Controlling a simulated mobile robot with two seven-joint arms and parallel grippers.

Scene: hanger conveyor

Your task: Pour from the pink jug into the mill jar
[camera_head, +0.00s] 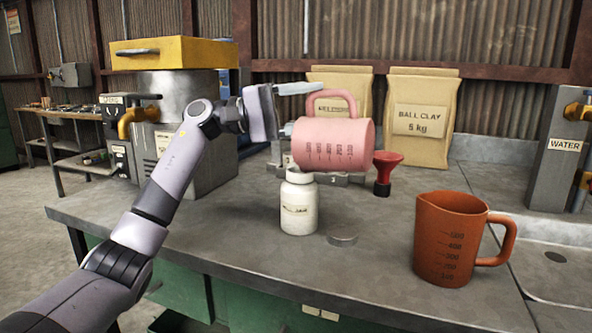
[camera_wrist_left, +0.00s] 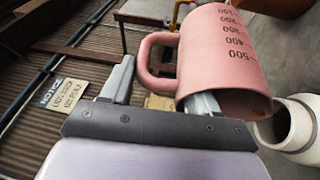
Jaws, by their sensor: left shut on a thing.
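The pink jug (camera_head: 335,145) lies tipped well over on its side above the bench, its handle on top and its rim end toward the left. My left gripper (camera_head: 292,108) is shut on the jug. In the left wrist view, the gripper (camera_wrist_left: 160,88) has its fingers either side of the handle of the pink jug (camera_wrist_left: 225,55). The white mill jar (camera_head: 299,207) stands upright and uncovered on the bench, below the jug's rim end. Its open mouth shows beside the rim in the left wrist view (camera_wrist_left: 292,125). No stream is visible, and the jug's contents are hidden.
A grey disc-shaped lid (camera_head: 342,240) lies right of the jar. A red funnel (camera_head: 387,172) stands behind it. An orange-brown measuring jug (camera_head: 450,240) stands at the right. Two clay bags (camera_head: 420,120) are at the back. The bench front (camera_head: 240,245) is clear.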

